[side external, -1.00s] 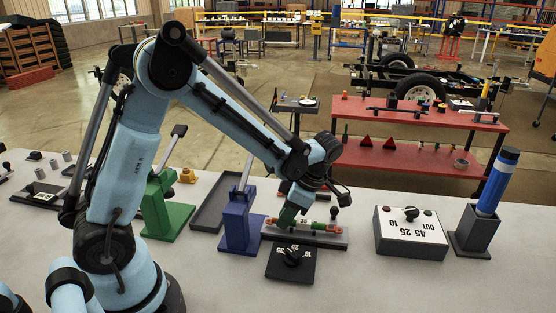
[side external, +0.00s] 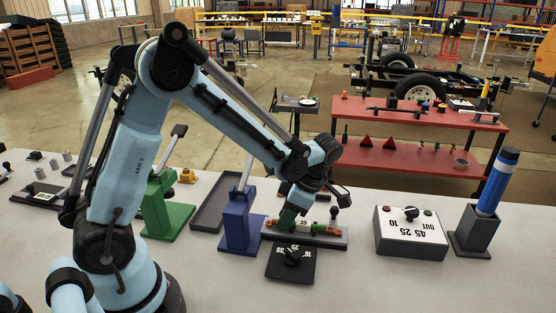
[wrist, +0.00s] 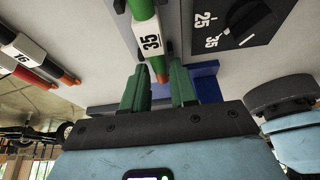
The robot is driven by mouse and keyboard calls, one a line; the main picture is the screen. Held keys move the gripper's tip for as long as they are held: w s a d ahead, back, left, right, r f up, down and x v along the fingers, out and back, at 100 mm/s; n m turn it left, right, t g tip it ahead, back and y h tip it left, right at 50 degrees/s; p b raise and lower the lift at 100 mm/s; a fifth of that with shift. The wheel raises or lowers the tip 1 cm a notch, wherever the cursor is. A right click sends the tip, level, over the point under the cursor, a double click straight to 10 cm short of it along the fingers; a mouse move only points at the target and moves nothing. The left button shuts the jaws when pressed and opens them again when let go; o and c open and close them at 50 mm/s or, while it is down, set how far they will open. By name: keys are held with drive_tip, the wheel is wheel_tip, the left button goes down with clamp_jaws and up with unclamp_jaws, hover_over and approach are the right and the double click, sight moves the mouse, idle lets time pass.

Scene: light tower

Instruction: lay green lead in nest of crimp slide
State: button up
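The green lead (side external: 320,227) has copper ends and a white tag marked 35. It lies lengthwise along the grey crimp slide (side external: 330,241) beside the blue press; whether it is fully seated in the nest is hidden. In the wrist view the green lead (wrist: 141,10) runs in the slide's channel, its copper end pointing toward my gripper. My gripper (wrist: 158,88) has its two green fingers apart, with a clear gap on both sides of the copper end. In the side view my gripper (side external: 289,218) is just over the lead's left part.
The blue press (side external: 238,222) stands left of the slide, with a green press (side external: 166,208) farther left. A black dial box (side external: 290,265) is in front. A grey box with a knob (side external: 410,238) stands right. Red and black leads (wrist: 40,62) show in the wrist view.

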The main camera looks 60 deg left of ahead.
drive_tip(key=o, duration=0.3)
drive_tip(key=v, duration=1.2)
drive_tip(key=s+m+t+h, duration=0.1)
drive_tip(key=s+m+t, duration=0.2)
drive_tip(key=m, duration=0.6)
drive_tip(key=s+m+t+h, duration=0.1)
drive_tip(key=m+t, duration=0.3)
drive_tip(key=m, duration=0.5)
drive_tip(key=s+m+t+h, duration=0.1)
drive_tip(key=s+m+t, duration=0.2)
drive_tip(key=m, duration=0.6)
drive_tip(key=shift+s+d, duration=0.2)
drive_tip(key=shift+s, duration=0.65)
